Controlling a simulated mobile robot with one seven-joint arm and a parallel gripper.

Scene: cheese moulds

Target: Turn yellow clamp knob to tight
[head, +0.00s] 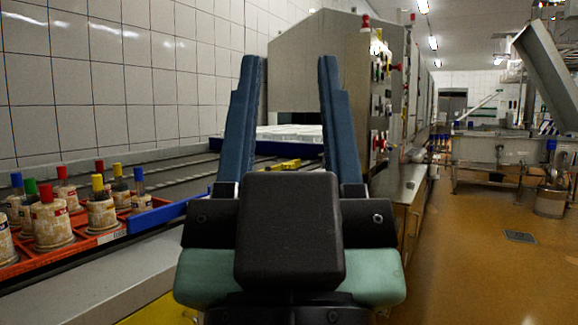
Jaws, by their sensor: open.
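My gripper (290,62) is in the middle of the head view, pointing away from me, with its two blue fingers wide apart and nothing between them. Cheese moulds with coloured knobs stand at the left. A yellow knob (98,184) tops one pale mould (101,213) in the front group. Another yellow knob (117,170) tops a mould just behind it. Both are left of my gripper and apart from it. I cannot tell which of the two the task means, nor how tight either is.
Red knobs (47,193), blue knobs and a green knob (30,186) crowd around the yellow ones. The moulds stand in an orange tray (92,241). A blue bar (170,213) lies beside it on the conveyor. A control cabinet (360,90) stands beyond. Open floor (480,270) is at right.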

